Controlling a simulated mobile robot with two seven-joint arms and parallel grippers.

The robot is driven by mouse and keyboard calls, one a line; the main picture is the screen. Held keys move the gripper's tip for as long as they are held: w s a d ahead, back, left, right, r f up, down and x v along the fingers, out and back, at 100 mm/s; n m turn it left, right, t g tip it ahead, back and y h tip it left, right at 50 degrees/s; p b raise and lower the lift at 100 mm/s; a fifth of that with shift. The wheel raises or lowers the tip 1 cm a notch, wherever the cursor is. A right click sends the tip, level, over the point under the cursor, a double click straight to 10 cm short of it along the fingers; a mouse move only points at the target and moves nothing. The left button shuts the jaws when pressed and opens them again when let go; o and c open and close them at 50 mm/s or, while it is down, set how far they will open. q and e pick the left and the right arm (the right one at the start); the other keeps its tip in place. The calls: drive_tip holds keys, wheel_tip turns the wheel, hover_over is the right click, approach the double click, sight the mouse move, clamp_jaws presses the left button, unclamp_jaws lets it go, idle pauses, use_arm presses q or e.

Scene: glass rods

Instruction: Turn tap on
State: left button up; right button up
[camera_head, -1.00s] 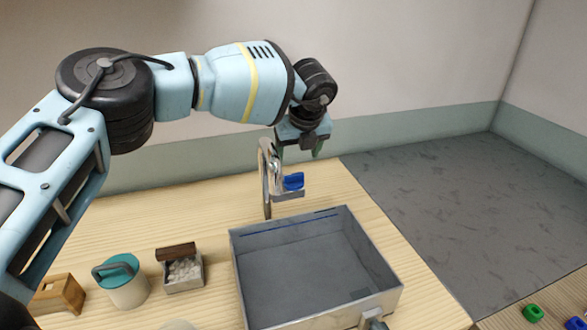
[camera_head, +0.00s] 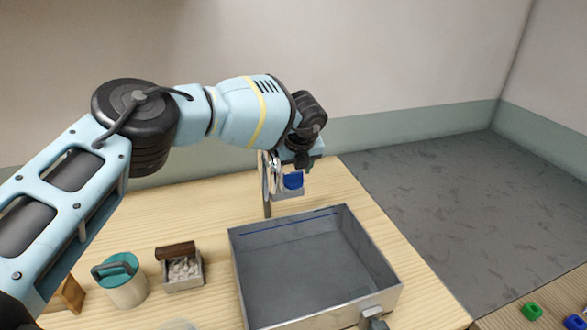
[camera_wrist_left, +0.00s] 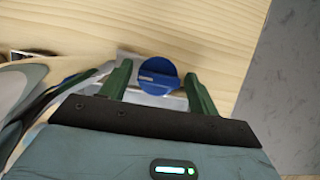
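The metal tap (camera_head: 266,190) stands upright behind the basin. Its blue round knob (camera_head: 293,181) sits on a pale block to the right of the pipe. My left gripper (camera_head: 303,167) hangs just above and behind the knob, pointing down. In the left wrist view, its green fingers (camera_wrist_left: 156,72) are open, one on each side of the blue knob (camera_wrist_left: 158,82), with a gap visible on both sides. The knob has a pale slot mark at its left. Silver tap parts (camera_wrist_left: 82,85) lie to the left there. My right gripper does not show.
The grey basin (camera_head: 388,270) stands on the wooden table (camera_head: 180,215), with a grey fitting (camera_head: 373,318) at its front. A teal-lidded jar (camera_head: 128,285) and a small box of pale pieces (camera_head: 184,284) are left of it.

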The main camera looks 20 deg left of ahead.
use_arm(q)
drive_tip(key=c, duration=0.7)
